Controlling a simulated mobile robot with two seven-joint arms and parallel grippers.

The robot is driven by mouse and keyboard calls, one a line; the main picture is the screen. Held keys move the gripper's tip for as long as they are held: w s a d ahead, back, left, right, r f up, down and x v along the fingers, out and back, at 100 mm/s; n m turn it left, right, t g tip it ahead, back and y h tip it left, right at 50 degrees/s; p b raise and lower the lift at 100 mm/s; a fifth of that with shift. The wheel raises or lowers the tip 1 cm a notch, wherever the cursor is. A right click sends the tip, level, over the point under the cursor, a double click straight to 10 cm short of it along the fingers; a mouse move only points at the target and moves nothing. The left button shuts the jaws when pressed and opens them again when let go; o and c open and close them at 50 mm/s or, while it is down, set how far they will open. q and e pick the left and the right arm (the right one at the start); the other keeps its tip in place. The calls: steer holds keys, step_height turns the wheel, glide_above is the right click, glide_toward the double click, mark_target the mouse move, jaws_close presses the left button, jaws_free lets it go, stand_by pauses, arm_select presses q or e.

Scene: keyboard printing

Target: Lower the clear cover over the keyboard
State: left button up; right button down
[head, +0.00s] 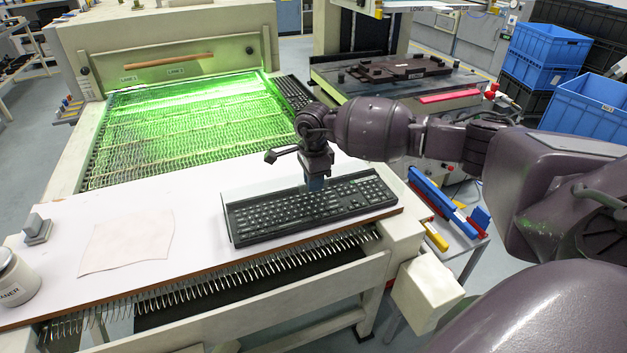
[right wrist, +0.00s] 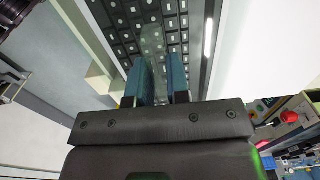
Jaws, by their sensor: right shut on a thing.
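The black keyboard (head: 300,211) lies on the white board near its front edge, in the head view. My right gripper (head: 315,184) is above the keyboard's back half, pointing down. In the right wrist view, its blue fingers (right wrist: 160,85) are shut on a narrow see-through piece, which looks like part of the clear cover (right wrist: 153,45). Keys show beneath and around it. The cover's full outline is hard to make out, so I cannot tell its exact tilt or whether it touches the keyboard. My left gripper is not in view.
A pale cloth (head: 128,243), a grey stamp-like block (head: 37,228) and a white canister (head: 16,281) are on the board to the left. A green-lit mesh conveyor (head: 185,125) lies behind, with another keyboard (head: 293,92) at its right edge. Blue crates (head: 590,105) stand far right.

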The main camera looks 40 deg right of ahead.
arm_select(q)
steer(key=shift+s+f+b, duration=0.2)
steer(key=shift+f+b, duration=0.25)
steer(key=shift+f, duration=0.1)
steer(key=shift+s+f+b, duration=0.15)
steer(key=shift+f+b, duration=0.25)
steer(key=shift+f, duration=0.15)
arm_select(e)
steer(key=shift+f, duration=1.55)
stand_by(0.8)
steer(key=c, duration=1)
jaws_free()
steer(key=shift+r, duration=0.1)
steer(key=shift+r+p, duration=1.35)
steer(key=shift+r, duration=2.15)
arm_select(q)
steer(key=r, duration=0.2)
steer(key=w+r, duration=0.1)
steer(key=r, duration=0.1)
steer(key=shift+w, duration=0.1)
